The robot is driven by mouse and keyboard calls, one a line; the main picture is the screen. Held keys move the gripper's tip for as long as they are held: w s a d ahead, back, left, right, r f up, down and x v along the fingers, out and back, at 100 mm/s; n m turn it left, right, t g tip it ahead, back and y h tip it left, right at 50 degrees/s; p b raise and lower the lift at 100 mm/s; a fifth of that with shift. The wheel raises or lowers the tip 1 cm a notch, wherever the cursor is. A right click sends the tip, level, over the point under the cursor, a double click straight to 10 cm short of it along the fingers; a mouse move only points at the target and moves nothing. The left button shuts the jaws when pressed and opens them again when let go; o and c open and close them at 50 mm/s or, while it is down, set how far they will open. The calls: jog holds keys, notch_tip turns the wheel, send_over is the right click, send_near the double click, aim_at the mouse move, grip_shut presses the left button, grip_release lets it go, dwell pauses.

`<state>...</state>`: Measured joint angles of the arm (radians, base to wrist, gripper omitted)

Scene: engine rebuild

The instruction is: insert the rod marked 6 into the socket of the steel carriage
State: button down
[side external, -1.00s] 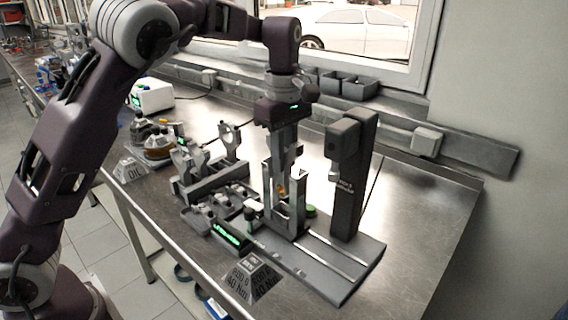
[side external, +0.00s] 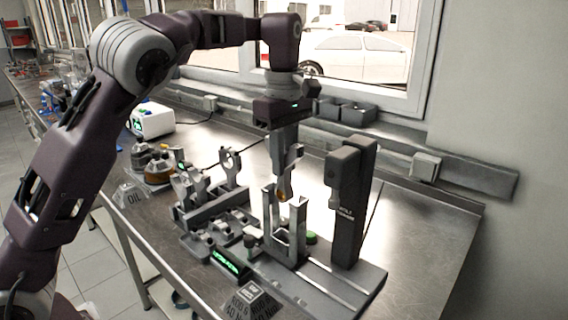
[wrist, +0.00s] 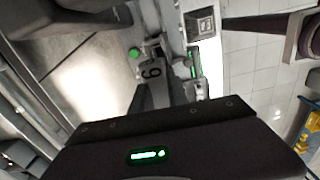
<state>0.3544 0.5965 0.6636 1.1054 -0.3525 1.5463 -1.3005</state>
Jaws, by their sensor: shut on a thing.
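The steel carriage (side external: 301,240) is an upright U-shaped frame with two tall posts, standing on the grey rail base. My gripper (side external: 287,152) points down above it and is shut on the rod marked 6 (side external: 283,184). The rod hangs upright, with its bronze-coloured lower end around the level of the carriage's post tops. I cannot tell how well it lines up with the gap. In the wrist view the rod's dark face (wrist: 151,72) shows the number upside down, like a 9. The socket itself is hidden.
A tall dark column (side external: 352,205) stands close right of the carriage. A bracketed fixture (side external: 229,166) stands left of it. A green-lit strip (side external: 229,263) and a label block (side external: 252,299) lie in front. The bench at far right (side external: 430,225) is clear.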

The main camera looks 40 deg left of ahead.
aim_at(284, 188)
jog(key=shift+f, duration=3.25)
jog(key=shift+f, duration=1.35)
jog(key=shift+r, duration=4.6)
jog(key=shift+f, duration=3.25)
